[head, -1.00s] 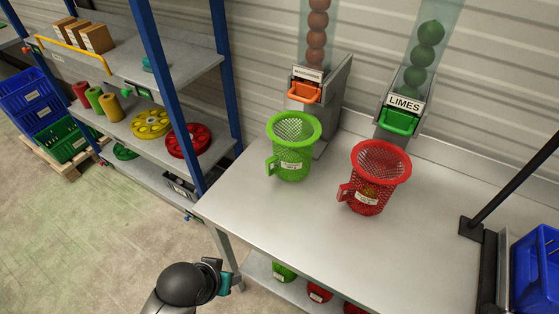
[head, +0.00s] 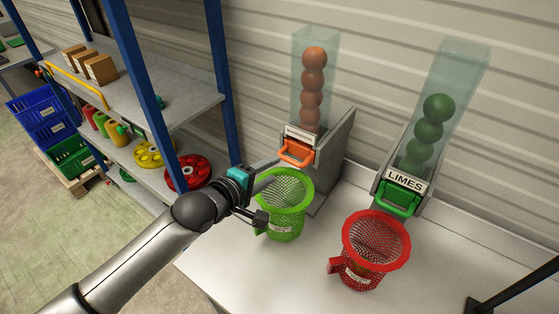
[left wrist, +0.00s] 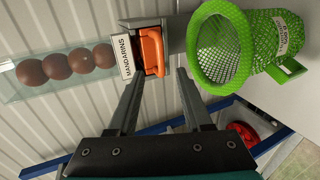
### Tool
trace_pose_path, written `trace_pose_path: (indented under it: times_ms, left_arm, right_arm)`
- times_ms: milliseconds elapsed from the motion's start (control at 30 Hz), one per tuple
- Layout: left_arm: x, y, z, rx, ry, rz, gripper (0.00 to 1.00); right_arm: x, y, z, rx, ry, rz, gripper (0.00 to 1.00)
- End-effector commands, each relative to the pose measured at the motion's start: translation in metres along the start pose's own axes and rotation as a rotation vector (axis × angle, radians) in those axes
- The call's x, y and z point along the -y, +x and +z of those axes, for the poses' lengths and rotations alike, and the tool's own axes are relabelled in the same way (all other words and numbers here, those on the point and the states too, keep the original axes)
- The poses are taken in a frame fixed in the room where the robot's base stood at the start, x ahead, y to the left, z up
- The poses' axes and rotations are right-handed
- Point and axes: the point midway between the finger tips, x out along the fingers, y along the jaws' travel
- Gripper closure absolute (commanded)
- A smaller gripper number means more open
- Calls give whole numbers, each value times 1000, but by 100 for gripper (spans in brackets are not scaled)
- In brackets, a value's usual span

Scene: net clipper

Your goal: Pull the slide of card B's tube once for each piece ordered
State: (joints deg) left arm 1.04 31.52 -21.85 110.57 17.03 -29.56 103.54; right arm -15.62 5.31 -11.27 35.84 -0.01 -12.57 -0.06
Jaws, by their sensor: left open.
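The left tube (head: 312,95) holds several brownish-orange balls. Its orange slide handle (head: 297,153) sits at its foot and also shows in the left wrist view (left wrist: 153,50), beside a sign reading MANDARINS (left wrist: 126,52). The right tube (head: 440,105) holds several green balls above a LIMES sign (head: 405,180) and a green slide handle (head: 398,199). My left gripper (head: 272,190) is open and empty, close to the green mesh basket in the head view. In the left wrist view the orange handle lies ahead, between the open fingertips (left wrist: 160,77). No card marked B is readable.
The green mesh basket (head: 286,212) stands below the mandarin tube, close to my left fingers. A red mesh basket (head: 374,252) stands below the lime tube on the grey table (head: 225,265). A blue-posted shelf (head: 190,88) with spools stands at left. A black bar crosses the lower right.

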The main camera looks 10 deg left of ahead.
Motion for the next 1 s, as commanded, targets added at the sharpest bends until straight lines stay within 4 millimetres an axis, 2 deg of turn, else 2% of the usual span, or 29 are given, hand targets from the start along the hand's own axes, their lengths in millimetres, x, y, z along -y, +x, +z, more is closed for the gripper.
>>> trace_pose_path:
  times_ms: [233, 300, 500, 700, 1000]
  left_arm:
    - [1, 29, 0, 0, -1, 3, 50]
    - [3, 39, 0, 0, -1, 4, 50]
    - [4, 64, 0, 0, 0, 1, 50]
    - [2, 90, 0, 0, -3, 0, 50]
    - [1, 99, 0, -1, 0, -2, 50]
  right_arm:
    - [11, 9, 30, 41, 3, -14, 50]
    - [17, 19, 36, 48, 5, -21, 50]
    - [22, 42, 32, 40, 6, -27, 50]
    - [21, 49, 24, 26, 5, -25, 50]
    - [18, 51, 24, 26, 3, -21, 50]
